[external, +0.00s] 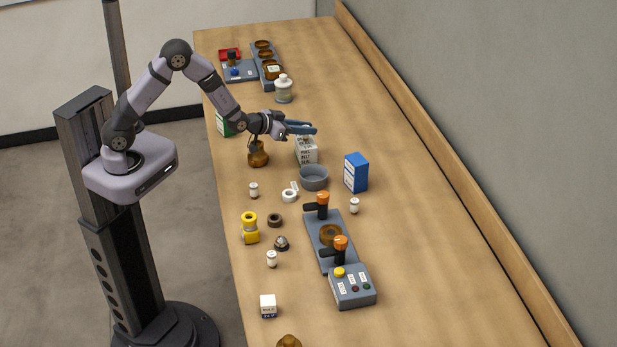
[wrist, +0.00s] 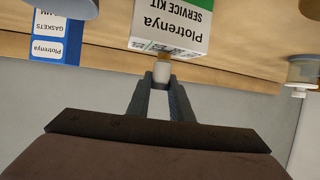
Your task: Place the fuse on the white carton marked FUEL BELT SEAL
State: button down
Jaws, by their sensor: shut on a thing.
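The white carton (external: 306,151) stands upright on the bench under my gripper (external: 304,129); dark lettering on one side is small in the external view. In the wrist view, upside down, a white carton with a green band (wrist: 170,28) reads Plotrenya SERVICE KIT; from its position it appears to be the same carton. My gripper (wrist: 161,84) is shut on the fuse (wrist: 161,72), a small white cylinder with a brownish end. The fuse end overlaps the carton's edge in the wrist view; I cannot tell whether they touch.
A grey bowl (external: 313,178) stands close in front of the carton, and a blue carton (external: 356,172) to its right. An amber flask (external: 258,156) is to its left. A capped bottle (external: 284,89) stands farther back. The bench's right side is clear.

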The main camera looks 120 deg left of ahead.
jog(key=shift+f, duration=0.15)
jog(key=shift+f, duration=0.1)
jog(key=c, duration=1.6)
grip_release()
jog(key=shift+r, duration=0.25)
jog(key=shift+s+d+r+b, duration=0.1)
jog(key=shift+s+d+b, duration=0.2)
jog(key=shift+d, duration=0.2)
jog(key=b+v, duration=0.2)
jog(key=v, duration=0.8)
jog(key=shift+s+d+r+b, duration=0.1)
jog(key=shift+d+r+b, duration=0.05)
jog(key=shift+d+b, duration=0.2)
